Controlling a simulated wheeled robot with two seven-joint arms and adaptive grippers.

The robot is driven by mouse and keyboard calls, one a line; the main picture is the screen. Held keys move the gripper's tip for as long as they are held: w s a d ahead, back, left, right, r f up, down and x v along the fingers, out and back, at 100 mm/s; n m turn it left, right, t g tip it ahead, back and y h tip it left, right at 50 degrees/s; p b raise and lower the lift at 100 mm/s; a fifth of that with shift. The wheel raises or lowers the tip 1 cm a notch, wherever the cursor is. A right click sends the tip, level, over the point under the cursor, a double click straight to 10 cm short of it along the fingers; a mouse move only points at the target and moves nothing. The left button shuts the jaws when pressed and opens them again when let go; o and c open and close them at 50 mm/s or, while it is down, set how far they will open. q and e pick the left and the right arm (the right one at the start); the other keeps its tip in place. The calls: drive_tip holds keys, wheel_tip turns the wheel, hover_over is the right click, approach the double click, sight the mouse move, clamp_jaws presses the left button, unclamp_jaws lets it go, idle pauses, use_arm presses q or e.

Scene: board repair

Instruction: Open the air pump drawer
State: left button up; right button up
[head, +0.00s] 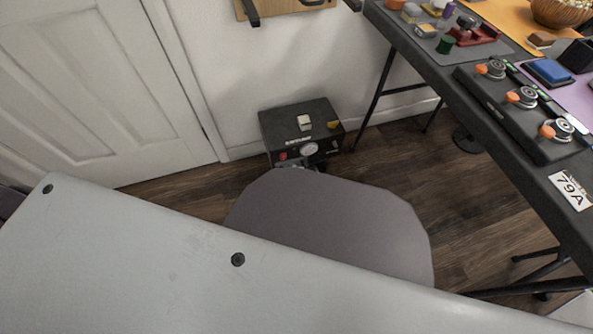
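The air pump seems to be the black box (283,117) standing on the floor against the white wall. Its front carries a round gauge (310,149) and a red switch (283,156). A small pale block and a yellow item lie on its top. The lower front is hidden behind a large grey shape, and I cannot make out a drawer or whether it is open. Small dark parts show at the box's lower front by the edge of that shape; I cannot tell whether they belong to my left gripper. My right gripper is not in view.
A dark workbench (408,42) on thin metal legs stands at the right, holding a black unit with orange knobs (540,118) and small items. A white panelled door (85,95) is at the left.

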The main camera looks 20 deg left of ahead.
use_arm(q)
drive_tip(key=shift+w, duration=0.2)
clamp_jaws()
idle(0.4)
